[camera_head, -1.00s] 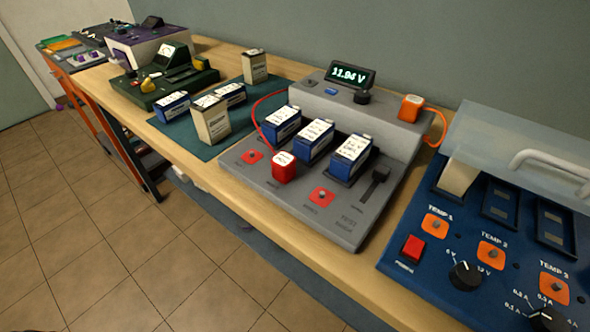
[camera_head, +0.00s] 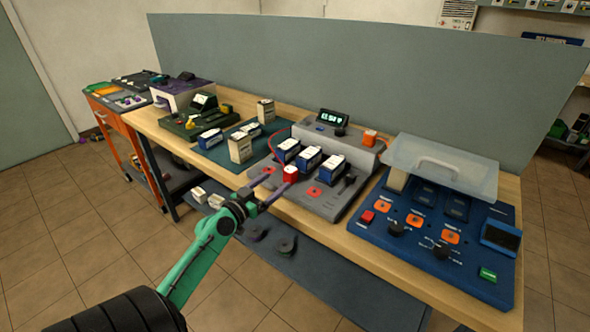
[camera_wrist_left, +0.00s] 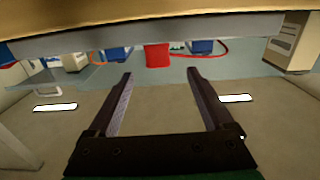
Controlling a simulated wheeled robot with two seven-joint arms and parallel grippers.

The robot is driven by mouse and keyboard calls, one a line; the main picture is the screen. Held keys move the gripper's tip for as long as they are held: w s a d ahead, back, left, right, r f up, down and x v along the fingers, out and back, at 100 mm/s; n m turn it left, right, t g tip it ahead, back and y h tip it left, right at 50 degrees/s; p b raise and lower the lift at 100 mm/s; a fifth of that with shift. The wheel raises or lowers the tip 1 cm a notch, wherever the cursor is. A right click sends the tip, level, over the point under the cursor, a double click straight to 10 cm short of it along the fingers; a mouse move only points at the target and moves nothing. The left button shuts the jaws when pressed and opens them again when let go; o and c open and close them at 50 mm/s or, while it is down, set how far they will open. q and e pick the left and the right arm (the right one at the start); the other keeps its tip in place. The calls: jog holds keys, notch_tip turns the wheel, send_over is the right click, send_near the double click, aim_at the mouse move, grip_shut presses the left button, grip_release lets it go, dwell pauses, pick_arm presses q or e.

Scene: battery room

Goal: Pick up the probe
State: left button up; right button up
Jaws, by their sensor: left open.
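The red probe (camera_head: 290,174), a block with a red cable, stands on the front part of the grey test station (camera_head: 328,207), left of the front blue battery. An orange block (camera_head: 370,137) with an orange cable sits on the station's raised back right. My left gripper (camera_head: 276,186) is at the bench's front edge, close to the red probe, and its fingers point toward it. In the left wrist view, the open fingers (camera_wrist_left: 160,74) are empty, and the red probe (camera_wrist_left: 157,55) shows beyond the tips, between them. My right gripper is not in view.
Several blue batteries (camera_head: 309,158) stand on the station just behind and right of the probe. A blue panel (camera_head: 400,253) with a clear lidded cover (camera_head: 440,170) is to the right. A teal mat (camera_head: 215,150) with batteries lies left. A lower shelf (camera_head: 330,275) runs under the bench.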

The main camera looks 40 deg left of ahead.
aim_at(286, 173)
pick_arm(q)
jog(key=shift+w+r, duration=0.15)
jog(key=shift+w, duration=0.35)
jog(key=shift+w+r, duration=0.15)
jog(key=shift+w, duration=0.35)
jog(key=shift+w+d, duration=0.1)
jog(key=shift+w, duration=0.3)
jog(key=w+p, duration=0.2)
jog(key=w, duration=0.3)
jog(key=shift+f, duration=0.1)
jog(key=shift+w+f, duration=0.1)
jog(key=shift+w, duration=0.2)
jog(key=shift+s, duration=0.15)
jog(key=c, duration=0.5)
grip_shut()
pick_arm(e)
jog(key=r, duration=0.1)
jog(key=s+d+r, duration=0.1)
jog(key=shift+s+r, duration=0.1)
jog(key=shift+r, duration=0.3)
pick_arm(q)
jog(key=shift+r, duration=0.2)
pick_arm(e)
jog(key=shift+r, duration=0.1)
